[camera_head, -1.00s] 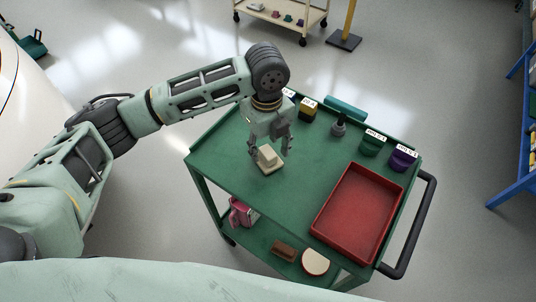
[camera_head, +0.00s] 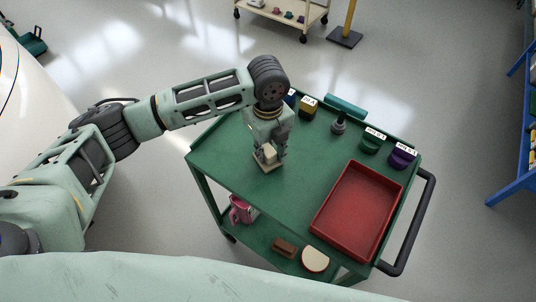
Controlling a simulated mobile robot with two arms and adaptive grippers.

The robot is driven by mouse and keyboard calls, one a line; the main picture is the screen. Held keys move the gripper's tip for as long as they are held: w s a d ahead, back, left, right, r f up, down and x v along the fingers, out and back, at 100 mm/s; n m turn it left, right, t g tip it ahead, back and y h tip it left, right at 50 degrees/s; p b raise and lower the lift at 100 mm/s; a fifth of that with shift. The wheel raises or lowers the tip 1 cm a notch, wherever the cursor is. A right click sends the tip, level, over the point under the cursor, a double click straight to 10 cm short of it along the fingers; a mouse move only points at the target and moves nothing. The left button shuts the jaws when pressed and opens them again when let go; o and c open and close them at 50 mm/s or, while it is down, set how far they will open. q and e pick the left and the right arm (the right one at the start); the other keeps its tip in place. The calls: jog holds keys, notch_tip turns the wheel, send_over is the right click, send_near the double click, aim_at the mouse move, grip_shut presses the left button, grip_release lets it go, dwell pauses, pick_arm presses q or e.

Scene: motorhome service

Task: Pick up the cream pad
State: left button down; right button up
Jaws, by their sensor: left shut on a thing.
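The cream pad (camera_head: 269,155) is a small pale block on a wider flat base, on the left part of the green cart top. My left gripper (camera_head: 268,157) points down over it, with its fingers around the raised block, shut on it. The pad appears to be still at the level of the cart top; I cannot tell whether there is a gap below it. The fingers hide part of its sides. My right gripper is not in view.
The green cart (camera_head: 225,160) carries a red tray (camera_head: 357,212) at right. Along its back edge stand a yellow-black block (camera_head: 308,107), a dark grey piece (camera_head: 339,126), a green cup (camera_head: 371,145) and a purple cup (camera_head: 401,158). The cart top between pad and tray is clear.

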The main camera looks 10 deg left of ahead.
aim_at(268, 149)
pick_arm(q)
jog(key=shift+r, duration=0.35)
notch_tip(268, 149, up, 4)
jog(key=shift+f+b, duration=0.25)
jog(key=shift+b, duration=0.25)
jog(key=s+d+r+b, duration=0.1)
jog(key=s+d+r, duration=0.3)
jog(key=d, duration=0.7)
notch_tip(268, 149, up, 3)
jog(key=shift+f+b, duration=0.1)
jog(key=shift+b, duration=0.3)
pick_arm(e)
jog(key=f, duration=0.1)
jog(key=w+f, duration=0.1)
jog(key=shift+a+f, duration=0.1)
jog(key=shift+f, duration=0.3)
pick_arm(q)
jog(key=c, duration=2)
grip_release()
jog(key=c, duration=0.5)
jog(key=shift+o, duration=0.2)
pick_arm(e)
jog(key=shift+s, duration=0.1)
